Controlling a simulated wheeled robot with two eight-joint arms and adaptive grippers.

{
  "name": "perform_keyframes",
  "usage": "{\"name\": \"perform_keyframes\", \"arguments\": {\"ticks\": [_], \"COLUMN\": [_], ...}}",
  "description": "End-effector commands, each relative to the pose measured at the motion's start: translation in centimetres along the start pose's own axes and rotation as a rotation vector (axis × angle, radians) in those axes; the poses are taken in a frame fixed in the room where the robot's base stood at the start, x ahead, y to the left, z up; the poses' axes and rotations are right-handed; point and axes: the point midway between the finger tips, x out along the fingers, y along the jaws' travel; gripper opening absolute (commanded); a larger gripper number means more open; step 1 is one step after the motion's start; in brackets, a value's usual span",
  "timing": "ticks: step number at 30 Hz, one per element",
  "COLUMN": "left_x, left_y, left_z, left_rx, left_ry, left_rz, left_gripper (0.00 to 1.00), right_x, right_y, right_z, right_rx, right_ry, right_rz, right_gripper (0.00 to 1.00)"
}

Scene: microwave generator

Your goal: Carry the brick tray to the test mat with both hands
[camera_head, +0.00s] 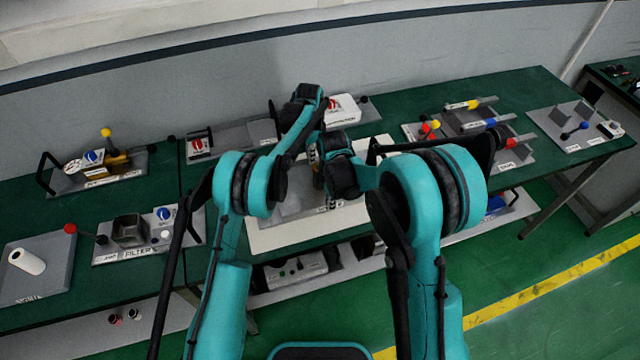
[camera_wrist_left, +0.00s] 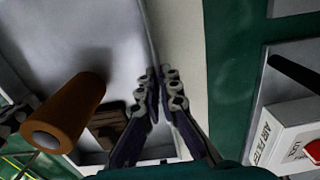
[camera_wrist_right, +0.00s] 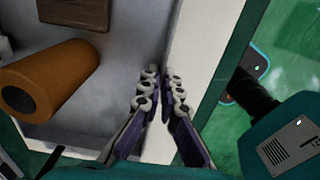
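The grey brick tray (camera_head: 292,206) lies over the white test mat (camera_head: 285,239) at the middle of the bench, partly behind my arms. Whether it touches the mat, I cannot tell. In the left wrist view, my left gripper (camera_wrist_left: 160,76) is closed with its fingers on either side of the tray wall. In the right wrist view, my right gripper (camera_wrist_right: 161,74) is closed on the tray wall in the same way. An orange-brown cylinder (camera_wrist_left: 76,103) and a dark wooden block (camera_wrist_right: 75,12) lie inside the tray. My arms hide most of both grippers in the head view.
A filter fixture (camera_head: 130,232) and a grey board with a white roll (camera_head: 28,262) stand on the left. Coloured-knob fixtures (camera_head: 462,126) and a grey board (camera_head: 572,128) stand on the right. A lower shelf holds a grey unit (camera_head: 293,270).

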Motion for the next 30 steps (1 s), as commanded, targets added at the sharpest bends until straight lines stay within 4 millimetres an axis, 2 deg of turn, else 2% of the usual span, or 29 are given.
{"name": "perform_keyframes", "arguments": {"ticks": [5,18,30], "left_x": [-0.8,-4.8,-5.0], "left_y": [0.0,0.0,0.0], "left_z": [0.0,0.0,0.0], "left_rx": [0.0,0.0,0.0], "left_ry": [0.0,0.0,0.0], "left_rz": [0.0,0.0,0.0], "left_gripper": [0.0,0.0,0.0], "right_x": [-0.8,-4.8,-5.0], "right_y": [0.0,0.0,0.0], "right_z": [0.0,0.0,0.0], "right_rx": [0.0,0.0,0.0], "right_ry": [0.0,0.0,0.0], "right_rz": [0.0,0.0,0.0], "right_gripper": [0.0,0.0,0.0]}}
